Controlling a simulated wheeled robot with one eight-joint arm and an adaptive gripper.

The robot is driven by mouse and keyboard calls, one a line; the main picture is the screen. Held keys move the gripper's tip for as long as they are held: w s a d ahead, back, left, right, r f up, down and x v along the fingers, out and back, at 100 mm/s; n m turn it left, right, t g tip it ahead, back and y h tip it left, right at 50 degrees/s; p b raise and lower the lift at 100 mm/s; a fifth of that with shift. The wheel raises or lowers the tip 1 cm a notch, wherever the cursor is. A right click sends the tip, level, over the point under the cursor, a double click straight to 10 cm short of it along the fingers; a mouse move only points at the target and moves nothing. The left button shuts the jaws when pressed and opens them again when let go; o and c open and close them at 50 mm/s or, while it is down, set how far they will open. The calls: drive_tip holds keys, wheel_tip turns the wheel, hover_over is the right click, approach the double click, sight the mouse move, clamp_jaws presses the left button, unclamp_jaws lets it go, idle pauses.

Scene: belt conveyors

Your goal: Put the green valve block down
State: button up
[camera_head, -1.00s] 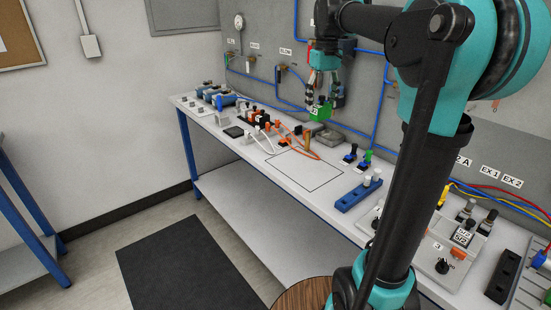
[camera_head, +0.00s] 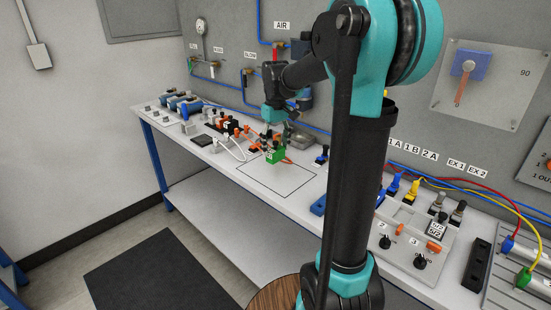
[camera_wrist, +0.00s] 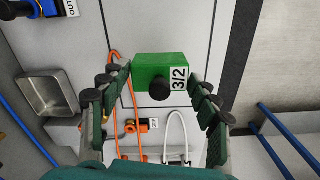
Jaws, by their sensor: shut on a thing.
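The green valve block (camera_head: 276,157) hangs below my gripper (camera_head: 276,128) over the bench, by the back edge of a black-outlined rectangle (camera_head: 243,180) on the white top. In the wrist view the green valve block (camera_wrist: 172,66) sits between the fingertips of my gripper (camera_wrist: 160,84). It has a black round knob and a white "3/2" label. The fingers are shut on its two sides. I cannot tell for sure whether its underside touches the bench.
A metal tray (camera_head: 301,142) stands behind the block. Orange and white hoses with fittings (camera_head: 240,146) lie to its left. The outlined rectangle looks clear.

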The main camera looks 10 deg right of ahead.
sight(276, 158)
drive_tip(key=shift+f, duration=2.45)
drive_tip(key=shift+f, duration=0.1)
drive_tip(key=o, duration=1.3)
wheel_tip(276, 158, up, 12)
drive_tip(key=shift+r, duration=0.15)
